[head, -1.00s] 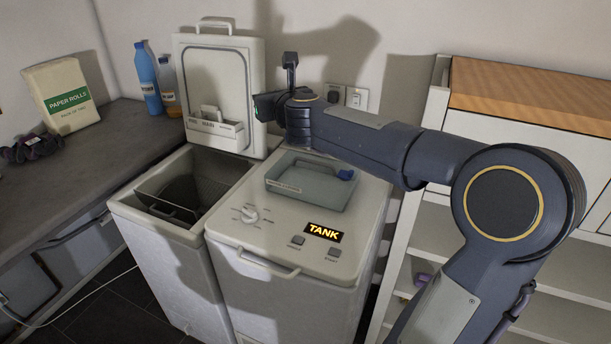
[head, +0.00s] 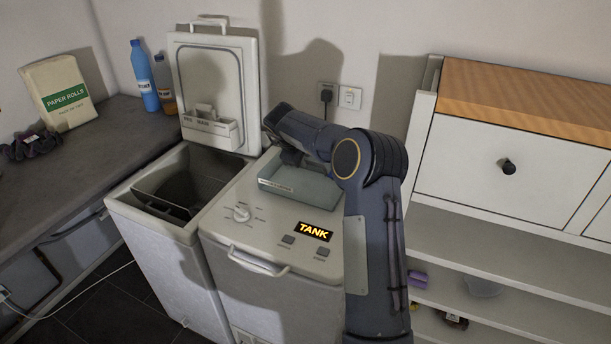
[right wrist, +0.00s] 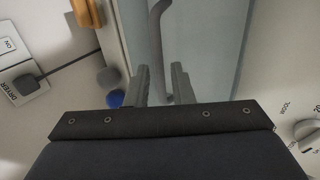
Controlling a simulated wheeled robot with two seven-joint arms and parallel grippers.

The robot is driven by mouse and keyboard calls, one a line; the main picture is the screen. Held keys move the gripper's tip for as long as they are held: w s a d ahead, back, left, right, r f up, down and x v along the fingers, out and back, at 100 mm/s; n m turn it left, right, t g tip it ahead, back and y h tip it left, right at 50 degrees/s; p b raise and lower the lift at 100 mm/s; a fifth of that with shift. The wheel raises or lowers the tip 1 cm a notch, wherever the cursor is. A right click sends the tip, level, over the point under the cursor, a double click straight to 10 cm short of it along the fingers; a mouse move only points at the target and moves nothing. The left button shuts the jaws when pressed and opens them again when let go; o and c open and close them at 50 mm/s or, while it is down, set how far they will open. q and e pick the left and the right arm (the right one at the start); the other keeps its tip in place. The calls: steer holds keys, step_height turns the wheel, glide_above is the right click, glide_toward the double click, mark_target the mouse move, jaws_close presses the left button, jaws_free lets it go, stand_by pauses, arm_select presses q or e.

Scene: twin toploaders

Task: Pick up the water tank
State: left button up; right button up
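The water tank (head: 300,190) is a shallow, translucent grey-blue tray set in the top of the right-hand machine (head: 265,225), whose display (head: 314,231) reads TANK. My right gripper (head: 291,158) is low over the tank's back part; my arm hides much of the tank. In the right wrist view the two fingers (right wrist: 162,84) are apart and empty, pointing at the tank (right wrist: 205,45). A grey bar-like handle (right wrist: 156,35) runs along the tank ahead of the gap between them. A blue cap (right wrist: 115,98) shows beside the left finger. My left gripper is not in view.
The left machine (head: 150,225) has its lid (head: 213,90) raised, its tub open. A plugged socket (head: 326,95) is on the wall; a white cabinet (head: 470,160) stands at right.

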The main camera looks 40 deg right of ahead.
mark_target(306, 173)
steer(key=shift+x, duration=1.5)
steer(key=shift+w, duration=0.1)
steer(key=shift+c, duration=0.4)
jaws_close()
steer(key=shift+r, duration=0.1)
